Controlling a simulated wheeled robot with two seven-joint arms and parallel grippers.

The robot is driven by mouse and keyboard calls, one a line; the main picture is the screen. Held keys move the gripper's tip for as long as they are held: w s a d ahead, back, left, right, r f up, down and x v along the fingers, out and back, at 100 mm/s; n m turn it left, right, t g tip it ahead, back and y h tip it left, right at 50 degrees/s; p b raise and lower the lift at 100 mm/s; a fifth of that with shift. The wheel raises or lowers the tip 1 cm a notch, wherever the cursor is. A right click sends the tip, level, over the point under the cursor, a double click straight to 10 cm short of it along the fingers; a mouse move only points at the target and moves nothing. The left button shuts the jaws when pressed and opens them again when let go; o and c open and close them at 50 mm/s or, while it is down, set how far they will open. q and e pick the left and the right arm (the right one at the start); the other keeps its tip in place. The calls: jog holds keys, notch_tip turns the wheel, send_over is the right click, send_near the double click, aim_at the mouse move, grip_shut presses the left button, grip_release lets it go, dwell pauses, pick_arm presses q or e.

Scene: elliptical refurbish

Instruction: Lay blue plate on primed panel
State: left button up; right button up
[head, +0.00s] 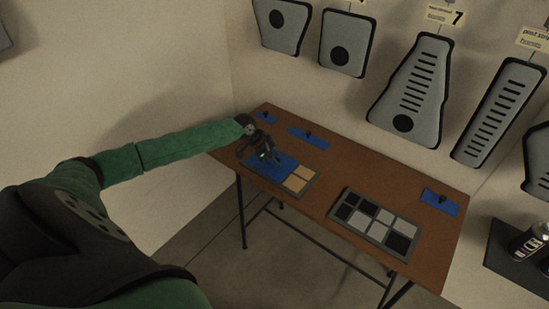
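Blue plates with black knobs lie on the brown table: one at the far left corner (265,118), one along the back edge (308,138) and one at the right end (439,203). A grey-framed panel (309,186) at the table's left has tan squares at its right end and blue over much of the rest. My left gripper (269,157) is over the blue part of this panel, pointing down. It is small and dark, so I cannot tell whether its fingers hold a blue plate. My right gripper is out of view.
A second grey-framed panel (342,219) with black and light grey squares lies at the front right of the table (335,175). Grey slotted panels (415,90) hang on the wall behind. A spray can (527,243) stands on a dark surface at the right. The table's middle is clear.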

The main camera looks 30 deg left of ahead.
pick_arm(q)
jog(key=shift+s+a+r+b, duration=0.15)
jog(key=shift+a+r+b, duration=0.05)
jog(key=shift+r+b, duration=0.1)
jog(key=shift+s+a+r, duration=0.2)
jog(key=shift+r, duration=0.15)
jog(key=b+v, duration=0.2)
jog(key=v, duration=0.2)
jog(key=shift+a+r, duration=0.15)
jog(key=shift+r, duration=0.1)
jog(key=shift+v, duration=0.8)
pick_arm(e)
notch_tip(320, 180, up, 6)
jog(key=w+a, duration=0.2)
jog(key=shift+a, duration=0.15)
pick_arm(q)
jog(key=shift+s, duration=0.1)
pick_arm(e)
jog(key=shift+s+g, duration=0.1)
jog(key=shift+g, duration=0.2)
